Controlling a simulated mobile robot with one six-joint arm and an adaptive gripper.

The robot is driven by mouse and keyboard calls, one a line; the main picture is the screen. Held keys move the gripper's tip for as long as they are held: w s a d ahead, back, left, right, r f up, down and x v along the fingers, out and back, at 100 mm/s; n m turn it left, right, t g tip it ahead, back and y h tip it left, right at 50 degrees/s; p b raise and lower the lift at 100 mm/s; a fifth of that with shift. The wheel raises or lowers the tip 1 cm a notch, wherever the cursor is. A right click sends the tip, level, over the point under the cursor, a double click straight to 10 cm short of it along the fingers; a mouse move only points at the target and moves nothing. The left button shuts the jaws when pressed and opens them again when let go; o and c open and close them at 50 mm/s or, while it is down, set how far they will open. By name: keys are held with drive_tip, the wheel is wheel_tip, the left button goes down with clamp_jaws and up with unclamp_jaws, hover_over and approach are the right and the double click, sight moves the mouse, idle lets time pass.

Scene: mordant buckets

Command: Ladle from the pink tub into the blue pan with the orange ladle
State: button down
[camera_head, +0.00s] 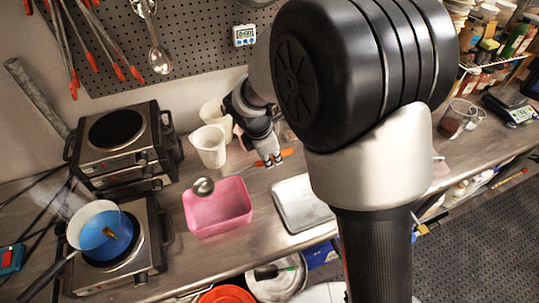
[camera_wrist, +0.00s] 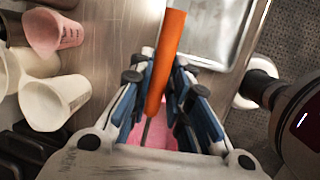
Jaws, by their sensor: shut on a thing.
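My gripper (camera_head: 268,160) is shut on the orange handle of the ladle (camera_head: 286,153), behind and to the right of the pink tub. In the wrist view the handle (camera_wrist: 172,50) runs between the fingers (camera_wrist: 160,85), with its thin metal shaft below. The ladle's round metal bowl (camera_head: 204,186) shows at the tub's back left corner, around rim height; its contents cannot be made out. The pink tub (camera_head: 218,222) stands on the counter and shows partly behind the gripper (camera_wrist: 158,136). The blue pan (camera_head: 98,228), pale outside, sits on the front hot plate with a small yellow-brown patch inside.
White jugs (camera_head: 209,146) stand behind the tub. A metal tray (camera_head: 301,205) lies to its right. A second hot plate (camera_head: 115,130) stands behind the pan's hot plate (camera_head: 140,262). The pan's dark handle (camera_head: 48,276) points front left. My arm hides part of the counter.

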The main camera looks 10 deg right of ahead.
wheel_tip(320, 180, down, 9)
drive_tip(key=b, duration=0.7)
drive_tip(key=shift+f, duration=0.2)
drive_tip(key=shift+a, duration=0.1)
idle(0.8)
drive_tip(key=shift+r+p, duration=2.65)
drive_tip(key=shift+r, duration=0.35)
drive_tip(key=shift+r+y+p, duration=0.8)
drive_tip(key=shift+r+p, duration=0.2)
drive_tip(key=shift+p, duration=2.5)
drive_tip(key=shift+f, duration=0.1)
